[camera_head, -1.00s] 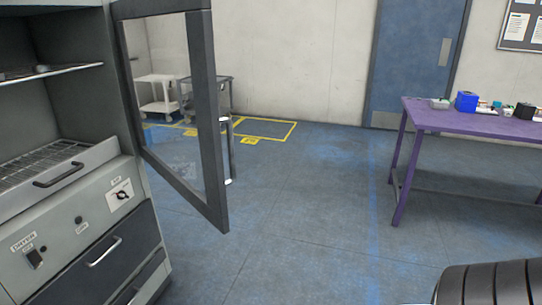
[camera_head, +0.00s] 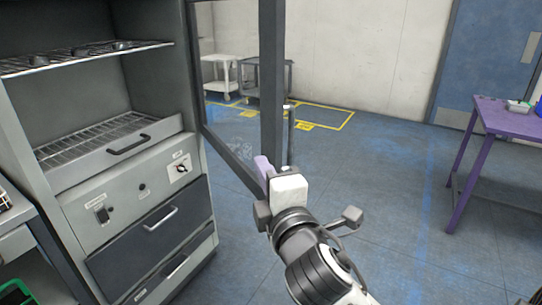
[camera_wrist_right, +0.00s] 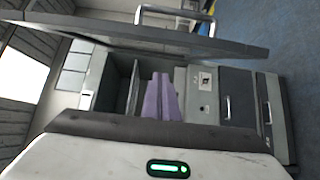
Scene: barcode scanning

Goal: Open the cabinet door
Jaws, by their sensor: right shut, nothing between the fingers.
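The cabinet (camera_head: 90,185) stands at left in the head view, with its glass door (camera_head: 271,80) swung wide open. The door has a dark frame and a bar handle (camera_head: 290,140) on its far, outer face. My right gripper (camera_head: 262,165) is at the lower free corner of the door, on the inner side. Its purple fingers are shut and empty; I cannot tell whether they touch the frame. In the right wrist view the shut fingers (camera_wrist_right: 163,98) point toward the cabinet, and the door (camera_wrist_right: 170,38) with its handle (camera_wrist_right: 175,12) crosses the top. My left gripper is not in view.
Inside the cabinet are a wire shelf (camera_head: 85,57) with dark items and a pull-out rack (camera_head: 95,143). Drawers (camera_head: 155,228) sit below. A purple table (camera_head: 500,117) stands at right, and carts (camera_head: 222,75) stand by the back wall. The floor between is clear.

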